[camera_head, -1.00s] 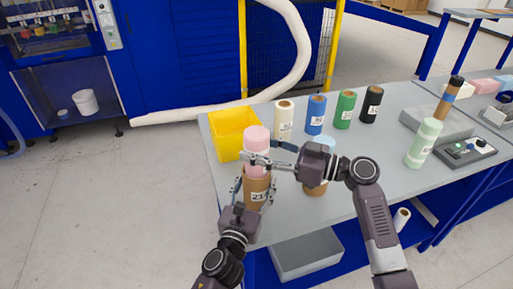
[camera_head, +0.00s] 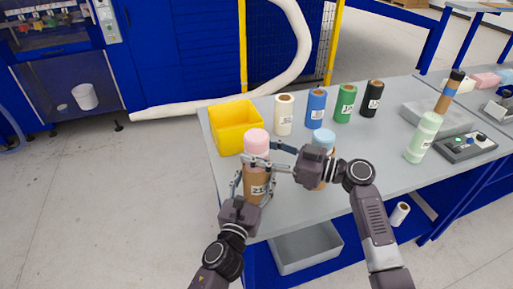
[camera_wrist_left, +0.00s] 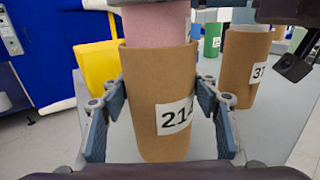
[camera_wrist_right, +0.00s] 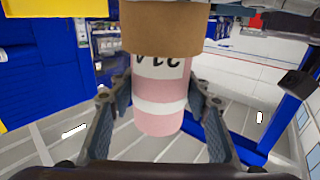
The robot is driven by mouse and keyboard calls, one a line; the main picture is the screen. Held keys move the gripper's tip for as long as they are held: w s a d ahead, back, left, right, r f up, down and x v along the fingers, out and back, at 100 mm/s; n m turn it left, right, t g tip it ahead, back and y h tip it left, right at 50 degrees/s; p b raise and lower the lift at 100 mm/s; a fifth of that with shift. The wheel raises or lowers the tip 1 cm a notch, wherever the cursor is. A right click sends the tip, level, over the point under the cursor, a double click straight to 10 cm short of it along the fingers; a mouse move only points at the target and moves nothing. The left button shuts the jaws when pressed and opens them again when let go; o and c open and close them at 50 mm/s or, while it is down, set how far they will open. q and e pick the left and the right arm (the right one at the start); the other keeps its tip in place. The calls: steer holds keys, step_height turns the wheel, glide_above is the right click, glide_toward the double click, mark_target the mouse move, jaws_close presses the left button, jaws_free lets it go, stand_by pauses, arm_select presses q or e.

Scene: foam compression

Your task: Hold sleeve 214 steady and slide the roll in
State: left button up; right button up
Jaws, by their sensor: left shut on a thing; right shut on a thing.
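Sleeve 214 (camera_head: 255,176) is a brown cardboard tube, roughly upright near the table's front left edge. My left gripper (camera_head: 254,187) is shut around its sides, one finger on each side of the label in the left wrist view (camera_wrist_left: 160,120). The pink roll (camera_head: 257,139) stands above it. Its lower end is inside the sleeve's mouth, seen in the left wrist view (camera_wrist_left: 155,24). My right gripper (camera_head: 258,160) is shut on the roll just above the sleeve. The right wrist view shows the roll (camera_wrist_right: 160,90) with a white band and upside-down label. The roll's inserted end is hidden.
A yellow bin (camera_head: 237,128) stands behind left. Cream (camera_head: 284,116), blue (camera_head: 315,112), green (camera_head: 345,104) and black (camera_head: 371,96) rolls stand in a row behind. A light-blue roll (camera_head: 323,138) in another sleeve is partly behind my right wrist. A pale green roll (camera_head: 423,138) stands right.

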steer(key=shift+f, duration=0.75)
steer(key=shift+f, duration=1)
steer(key=o, duration=1.1)
steer(key=shift+s+f, duration=0.1)
steer(key=shift+f, duration=0.1)
arm_select(q)
steer(key=shift+r, duration=0.1)
arm_select(e)
steer(key=shift+s+f, duration=0.1)
steer(key=shift+f, duration=0.05)
steer(key=s+d+r, duration=0.2)
steer(key=d+r, duration=0.1)
steer(key=d, duration=0.3)
steer(key=shift+d+r, duration=0.25)
steer(key=shift+r, duration=0.1)
steer(key=shift+s, duration=0.1)
